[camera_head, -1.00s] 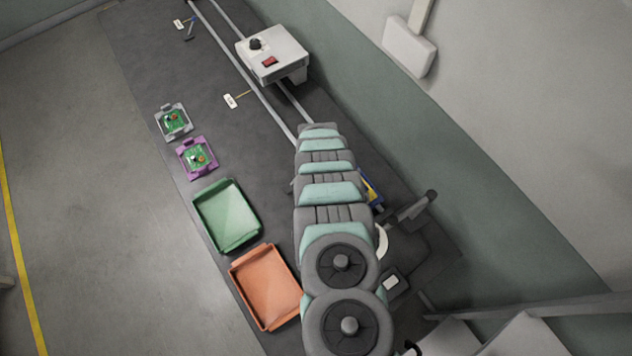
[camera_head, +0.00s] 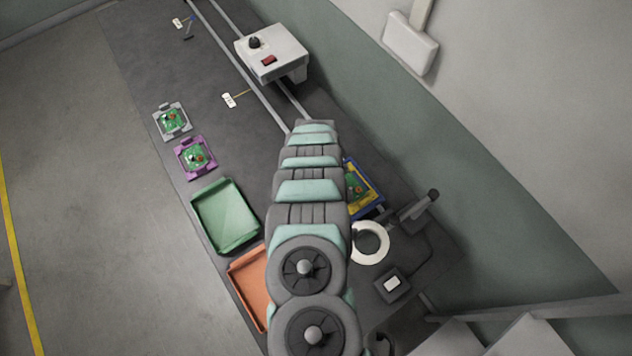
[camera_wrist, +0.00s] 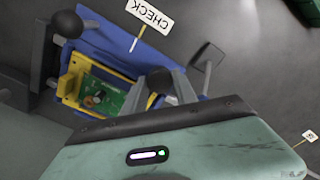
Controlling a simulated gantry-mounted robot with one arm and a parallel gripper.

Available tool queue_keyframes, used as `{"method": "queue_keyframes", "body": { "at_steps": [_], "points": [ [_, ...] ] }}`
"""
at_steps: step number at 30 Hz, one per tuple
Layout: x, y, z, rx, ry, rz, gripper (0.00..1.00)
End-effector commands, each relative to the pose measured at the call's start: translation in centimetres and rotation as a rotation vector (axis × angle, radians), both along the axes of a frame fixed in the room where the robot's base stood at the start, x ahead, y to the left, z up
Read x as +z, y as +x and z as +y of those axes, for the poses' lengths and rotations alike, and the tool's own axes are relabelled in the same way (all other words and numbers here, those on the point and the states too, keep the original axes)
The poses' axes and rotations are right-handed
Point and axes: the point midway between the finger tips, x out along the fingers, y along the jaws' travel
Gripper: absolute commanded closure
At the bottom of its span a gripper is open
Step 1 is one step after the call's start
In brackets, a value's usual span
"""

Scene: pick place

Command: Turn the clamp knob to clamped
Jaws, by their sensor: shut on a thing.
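The clamp knob (camera_wrist: 159,80) is a black rounded knob at the lower middle of the wrist view, at the near edge of the blue fixture (camera_wrist: 107,30). My gripper (camera_wrist: 160,92) is shut on it, with a grey finger on each side; my housing hides the rest. A green circuit board (camera_wrist: 100,97) in a yellow carrier (camera_wrist: 70,82) sits in the fixture, beside my gripper. In the head view the fixture (camera_head: 378,209) shows just right of my arm, which hides my gripper and the knob. The knob's pointer and markings cannot be seen.
A dark ball-ended grey post (camera_wrist: 67,24) stands close to the fixture. Green tray (camera_head: 226,215), orange tray (camera_head: 247,283) and a white control box (camera_head: 271,54) stand around my arm.

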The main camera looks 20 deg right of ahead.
Motion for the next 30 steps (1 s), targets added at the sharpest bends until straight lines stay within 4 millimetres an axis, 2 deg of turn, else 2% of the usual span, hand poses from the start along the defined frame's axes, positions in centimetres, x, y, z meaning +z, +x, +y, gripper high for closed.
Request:
{"method": "queue_keyframes", "body": {
  "at_steps": [14,15,22,30],
  "points": [
    [-0.04,-0.06,0.00,-0.014,0.001,0.001,1.00],
    [-0.04,-0.07,-0.01,-0.014,0.001,0.001,0.64],
    [-0.02,-0.03,-0.01,-0.013,0.001,0.001,0.45],
    [0.02,-0.02,-0.01,-0.012,0.001,0.001,0.44]
  ]
}}
